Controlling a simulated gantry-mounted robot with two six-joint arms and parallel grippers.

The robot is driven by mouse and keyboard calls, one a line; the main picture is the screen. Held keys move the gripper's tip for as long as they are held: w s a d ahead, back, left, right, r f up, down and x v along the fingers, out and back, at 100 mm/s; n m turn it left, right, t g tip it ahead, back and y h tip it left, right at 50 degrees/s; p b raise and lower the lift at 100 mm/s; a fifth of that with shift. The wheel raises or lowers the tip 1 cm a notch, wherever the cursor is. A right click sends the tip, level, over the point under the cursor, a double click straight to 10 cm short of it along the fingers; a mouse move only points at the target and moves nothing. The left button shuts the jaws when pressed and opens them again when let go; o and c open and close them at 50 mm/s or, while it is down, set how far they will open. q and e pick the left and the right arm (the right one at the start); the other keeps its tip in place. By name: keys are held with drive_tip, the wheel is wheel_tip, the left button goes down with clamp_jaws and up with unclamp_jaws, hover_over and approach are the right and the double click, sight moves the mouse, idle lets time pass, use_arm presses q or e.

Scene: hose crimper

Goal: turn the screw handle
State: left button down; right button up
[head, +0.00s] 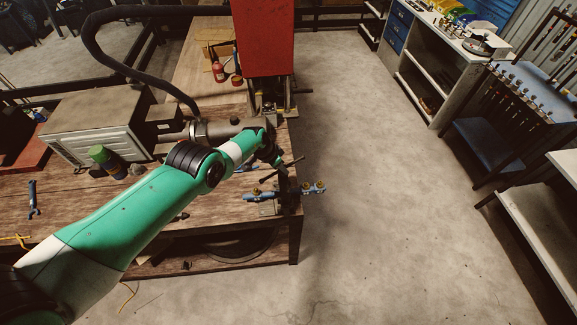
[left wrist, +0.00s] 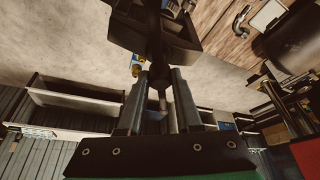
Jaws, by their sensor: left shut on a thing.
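The screw handle (head: 293,167) is a thin dark bar on the dark vise-like clamp (head: 288,190) at the bench's right front corner. My left gripper (head: 277,160) reaches it from the left and is small and partly hidden by its own wrist in the head view. In the left wrist view, the two fingers of my left gripper (left wrist: 160,82) stand on either side of the dark rod of the screw handle (left wrist: 155,45), shut on it near its thicker end. The exact contact is dark and hard to make out. My right gripper is in neither view.
Blue pieces with brass-coloured ends (head: 313,189) stick out beside the clamp. A red machine (head: 265,40) stands behind it on the wooden bench (head: 130,215). The floor right is clear.

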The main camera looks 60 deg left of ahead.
use_arm(q)
drive_tip(key=shift+r, duration=0.2)
drive_tip(key=c, duration=0.6)
unclamp_jaws()
